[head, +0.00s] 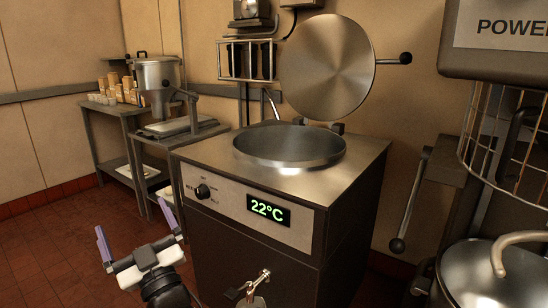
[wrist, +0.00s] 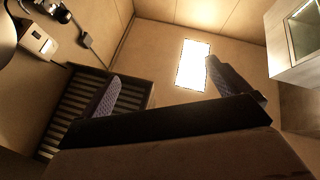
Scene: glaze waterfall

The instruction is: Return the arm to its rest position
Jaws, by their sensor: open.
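My gripper (head: 137,240) is at the lower left of the head view, in front of the kettle unit and above the red floor. Its two purple-grey fingers stand wide apart and point up, with nothing between them. In the wrist view my gripper (wrist: 182,85) shows both fingers spread and empty, with the ceiling and a bright light panel beyond. My forearm runs off the bottom of the head view, so the rest of the arm is hidden.
The steel kettle unit (head: 250,210) stands close to the right of my gripper, its round lid (head: 328,66) raised. A tap (head: 255,282) juts from its front. A lidded pot (head: 495,275) is at the lower right. Side tables (head: 122,108) stand behind; the floor (head: 50,240) at left is clear.

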